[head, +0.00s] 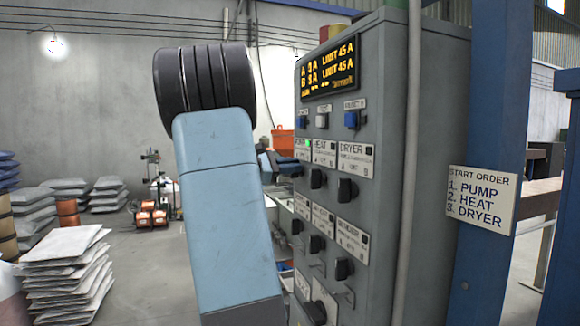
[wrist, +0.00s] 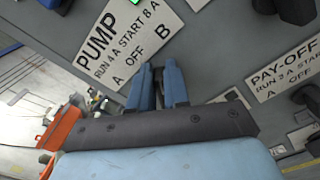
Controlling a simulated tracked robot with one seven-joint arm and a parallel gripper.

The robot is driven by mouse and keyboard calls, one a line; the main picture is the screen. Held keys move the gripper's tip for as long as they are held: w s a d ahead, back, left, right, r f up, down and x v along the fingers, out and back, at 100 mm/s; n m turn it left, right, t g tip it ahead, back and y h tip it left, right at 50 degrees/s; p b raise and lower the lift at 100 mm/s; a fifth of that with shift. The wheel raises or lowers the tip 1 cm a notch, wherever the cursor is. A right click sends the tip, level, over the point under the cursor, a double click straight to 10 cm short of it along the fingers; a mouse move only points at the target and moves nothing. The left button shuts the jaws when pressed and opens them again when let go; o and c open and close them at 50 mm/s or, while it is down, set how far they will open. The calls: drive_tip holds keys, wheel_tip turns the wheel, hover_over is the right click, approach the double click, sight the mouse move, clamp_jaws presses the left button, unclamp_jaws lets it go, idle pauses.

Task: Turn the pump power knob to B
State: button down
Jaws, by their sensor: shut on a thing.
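The grey cabinet's PUMP label plate (wrist: 125,42) shows in the wrist view, marked A, OFF and B, with a green light (wrist: 134,2) by its upper edge. My gripper (wrist: 160,70) is just below the plate, its two blue fingers close together and shut on the dark pump knob between them. The fingers hide most of the knob, so I cannot tell which mark it points to. In the head view the PUMP plate (head: 302,148) and its green light are at the cabinet's left edge. My gripper's fingers (head: 286,166) show partly there, against the panel beneath the plate.
The HEAT knob (head: 317,178) and DRYER knob (head: 347,190) sit to the right, with more knobs below. A lit display (head: 329,74) is above. A sign (head: 480,199) lists pump, heat, dryer. An orange bin (head: 283,141) stands behind; stacked sacks (head: 66,260) are at left.

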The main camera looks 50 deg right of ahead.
drive_tip(key=shift+s+f+m, duration=0.15)
drive_tip(key=shift+m, duration=0.85)
drive_tip(key=c, duration=1.1)
unclamp_jaws()
drive_tip(key=v, duration=1.4)
drive_tip(key=shift+f, duration=0.1)
